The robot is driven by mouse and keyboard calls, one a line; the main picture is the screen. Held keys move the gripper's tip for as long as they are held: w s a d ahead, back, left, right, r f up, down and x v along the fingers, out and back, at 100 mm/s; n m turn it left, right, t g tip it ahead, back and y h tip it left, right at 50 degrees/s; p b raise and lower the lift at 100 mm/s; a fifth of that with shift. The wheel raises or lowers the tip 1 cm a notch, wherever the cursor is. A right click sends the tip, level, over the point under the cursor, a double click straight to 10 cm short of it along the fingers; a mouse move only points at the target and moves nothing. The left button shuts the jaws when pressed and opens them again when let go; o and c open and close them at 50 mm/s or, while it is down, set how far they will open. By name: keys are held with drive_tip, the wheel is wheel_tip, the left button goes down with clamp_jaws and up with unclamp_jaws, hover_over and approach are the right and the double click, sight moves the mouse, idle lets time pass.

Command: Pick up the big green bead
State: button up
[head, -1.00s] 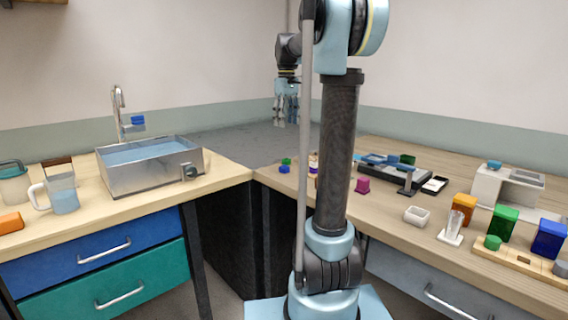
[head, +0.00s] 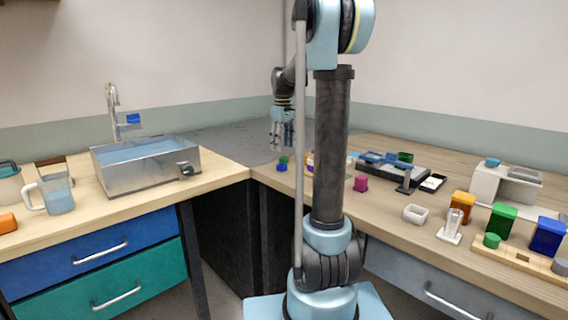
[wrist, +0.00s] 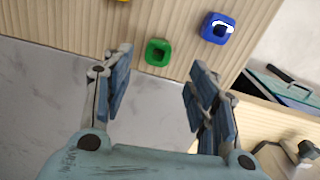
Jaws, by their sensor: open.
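A green bead (wrist: 158,52) with a square outline and a dark hole lies on the wooden counter in the wrist view, near the counter's edge. It shows as a small green spot in the head view (head: 283,159). My gripper (head: 282,148) hangs just above it there, fingers down. In the wrist view my gripper (wrist: 160,74) is open and empty, and the bead shows between and beyond its fingertips. I cannot tell the exact height gap.
A blue bead (wrist: 217,28) lies close to the right of the green one. A yellow piece (wrist: 122,1) is cut off at the top edge.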

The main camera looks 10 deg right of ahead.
sight(284, 160)
drive_tip(key=shift+d+f, duration=0.15)
drive_tip(key=shift+f, duration=1.3)
drive_tip(key=shift+d+f, duration=0.1)
drive_tip(key=shift+f, duration=1.3)
drive_tip(key=c, duration=1.1)
